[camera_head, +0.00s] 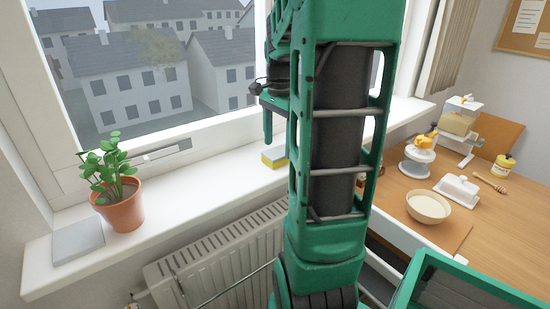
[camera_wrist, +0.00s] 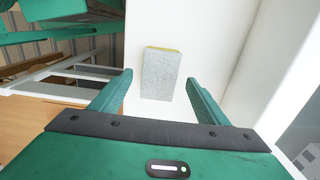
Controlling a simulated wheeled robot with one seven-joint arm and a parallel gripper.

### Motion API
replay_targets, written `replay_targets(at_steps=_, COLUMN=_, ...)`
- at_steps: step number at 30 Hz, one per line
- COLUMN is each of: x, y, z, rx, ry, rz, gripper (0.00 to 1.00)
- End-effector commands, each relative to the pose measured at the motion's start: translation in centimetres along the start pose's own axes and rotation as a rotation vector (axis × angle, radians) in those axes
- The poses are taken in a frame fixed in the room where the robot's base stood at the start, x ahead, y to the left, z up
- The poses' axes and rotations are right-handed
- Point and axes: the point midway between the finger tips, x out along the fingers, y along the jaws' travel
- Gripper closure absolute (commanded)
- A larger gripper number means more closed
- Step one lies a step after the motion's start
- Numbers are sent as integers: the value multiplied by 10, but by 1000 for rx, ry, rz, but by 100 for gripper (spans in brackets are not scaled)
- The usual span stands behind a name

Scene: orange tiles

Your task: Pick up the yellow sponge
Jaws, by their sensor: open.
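The yellow sponge (camera_head: 275,159) lies on the white windowsill, partly hidden behind my arm in the head view. It has a pale grey upper face and a yellow lower layer. In the wrist view the sponge (camera_wrist: 161,68) shows mostly its grey face, with a thin yellow edge at the top. My gripper (camera_wrist: 159,78) is open, with one green finger on each side of the sponge in the picture. The gap to the left finger is small; contact is not visible. In the head view a finger of my gripper (camera_head: 268,127) points down above the sponge.
A potted plant (camera_head: 119,200) and a grey slab (camera_head: 78,242) stand on the left of the windowsill (camera_head: 185,201). A radiator (camera_head: 215,260) is below. The wooden table (camera_head: 400,192) at right holds a bowl (camera_head: 429,207), a butter dish (camera_head: 457,192) and a jar (camera_head: 503,166).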

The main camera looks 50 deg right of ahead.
Motion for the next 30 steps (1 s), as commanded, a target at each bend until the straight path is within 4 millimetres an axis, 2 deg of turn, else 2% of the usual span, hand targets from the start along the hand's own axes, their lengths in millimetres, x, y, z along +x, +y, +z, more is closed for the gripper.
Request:
replay_targets(at_steps=4, x=15, y=0, z=0, rx=0, ry=-1, rz=1, gripper=31)
replay_targets(at_steps=12, x=17, y=0, z=0, rx=0, ry=0, rz=-1, gripper=31)
replay_targets(at_steps=14, x=17, y=0, z=0, rx=0, ry=0, rz=-1, gripper=43)
replay_targets(at_steps=18, x=17, y=0, z=0, rx=0, ry=0, rz=-1, gripper=75)
replay_targets(at_steps=30, x=16, y=0, z=0, rx=0, ry=1, rz=-1, gripper=75)
